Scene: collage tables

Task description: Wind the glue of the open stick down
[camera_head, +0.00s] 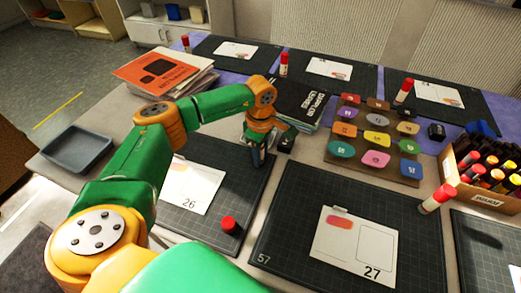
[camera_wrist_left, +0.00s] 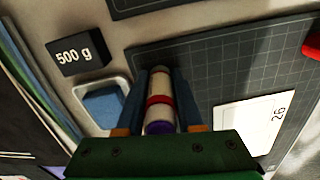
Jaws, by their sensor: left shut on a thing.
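My left gripper (camera_head: 258,160) is over the far right corner of the mat with card 26. In the left wrist view the left gripper (camera_wrist_left: 160,82) is shut on a glue stick (camera_wrist_left: 159,100). The stick is white with a red band and a purple end towards the palm. In the head view the fingers mostly hide it. A red cap (camera_head: 231,225) stands on the near part of the same mat (camera_head: 240,190), apart from the gripper. Part of a red thing, likely this cap (camera_wrist_left: 312,42), shows at the wrist view's right edge. My right gripper is not in view.
A black 500 g block (camera_wrist_left: 80,55) and a light tray with a blue pad (camera_wrist_left: 102,105) are beside the gripper. Books (camera_head: 305,105), a colour palette (camera_head: 372,160), capped sticks (camera_head: 437,198) and a marker box (camera_head: 490,195) stand around. A grey tray (camera_head: 77,148) is at left.

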